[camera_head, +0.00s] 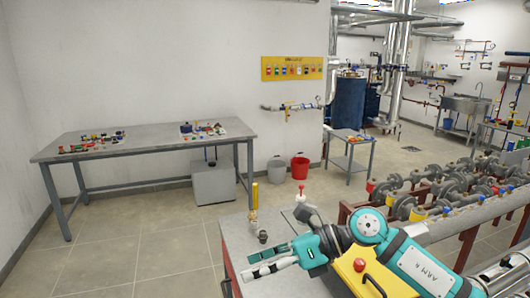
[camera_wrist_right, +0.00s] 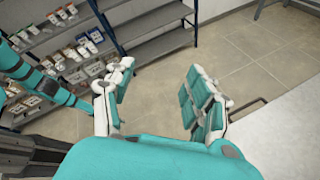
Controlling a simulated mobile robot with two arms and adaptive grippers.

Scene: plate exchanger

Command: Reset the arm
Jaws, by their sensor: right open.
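My right arm, teal and white and marked "ARM R", reaches in from the lower right in the head view. Its right gripper (camera_head: 250,263) points left over the near grey bench (camera_head: 236,232). The two fingers are apart with nothing between them. The right wrist view also shows the right gripper (camera_wrist_right: 155,80) open and empty, with bare tiled floor beyond it. My left gripper is in neither view.
A red button on a yellow box (camera_head: 359,266) sits beside my right arm. Small fittings (camera_head: 262,237) stand on the bench behind the gripper. Pipes and valves (camera_head: 440,205) lie right. A long table (camera_head: 150,144) stands left. Shelves (camera_wrist_right: 150,38) show in the wrist view.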

